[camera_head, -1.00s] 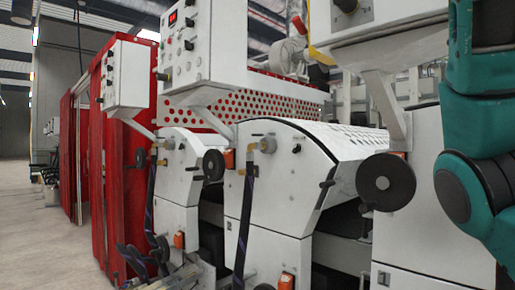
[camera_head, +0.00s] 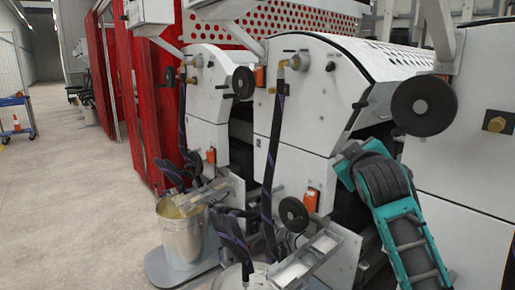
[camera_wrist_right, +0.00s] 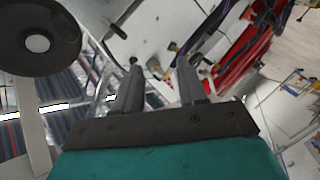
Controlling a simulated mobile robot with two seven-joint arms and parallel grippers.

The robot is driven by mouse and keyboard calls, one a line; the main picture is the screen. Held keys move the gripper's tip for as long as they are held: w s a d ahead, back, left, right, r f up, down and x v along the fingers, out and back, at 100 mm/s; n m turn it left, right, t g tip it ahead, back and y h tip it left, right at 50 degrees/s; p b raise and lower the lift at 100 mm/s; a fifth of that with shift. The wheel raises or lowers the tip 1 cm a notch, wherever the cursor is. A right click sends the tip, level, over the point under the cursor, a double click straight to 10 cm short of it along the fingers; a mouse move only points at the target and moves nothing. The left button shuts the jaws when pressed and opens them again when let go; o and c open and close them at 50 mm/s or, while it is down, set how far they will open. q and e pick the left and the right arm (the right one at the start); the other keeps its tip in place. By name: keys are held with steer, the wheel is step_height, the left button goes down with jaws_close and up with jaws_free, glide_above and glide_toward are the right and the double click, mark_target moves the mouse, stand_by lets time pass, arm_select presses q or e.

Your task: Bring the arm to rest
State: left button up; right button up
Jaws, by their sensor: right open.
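My right arm (camera_head: 402,222), teal and dark grey, comes up from the lower right in the head view, in front of the white roller coater (camera_head: 300,130). Its far end is close to the machine's front, left of a black handwheel (camera_head: 424,105); I cannot make out the fingertips there. In the right wrist view my right gripper (camera_wrist_right: 160,78) has its two grey fingers apart, with nothing between them. A black round handwheel (camera_wrist_right: 38,42) shows at the upper left of that view. My left gripper is in neither view.
Metal buckets (camera_head: 182,235) stand at the machine's foot beside hoses and a tray (camera_head: 308,258). A smaller handwheel (camera_head: 293,214) and orange switches (camera_head: 312,200) stick out from the front. Red panels (camera_head: 150,110) stand at the left.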

steer(key=s+a+f+g+y, duration=0.1)
steer(key=s+f, duration=0.3)
steer(key=f, duration=0.5)
steer(key=s+f+m+g+y+p, duration=0.1)
steer(key=s+f, duration=0.3)
steer(key=f, duration=0.5)
steer(key=s+a+f+g+y, duration=0.1)
steer(key=s+f, duration=0.3)
steer(key=f, duration=0.4)
steer(key=s+f+m+g, duration=0.1)
steer(key=s+f, duration=0.5)
steer(key=s, duration=0.4)
steer(key=s+f+m+g+y+p, duration=0.1)
steer(key=s+f+m, duration=0.1)
steer(key=s+f, duration=0.5)
steer(key=s, duration=0.3)
steer(key=shift+s+a+f, duration=0.2)
steer(key=shift+a+f, duration=0.05)
steer(key=shift+a, duration=0.1)
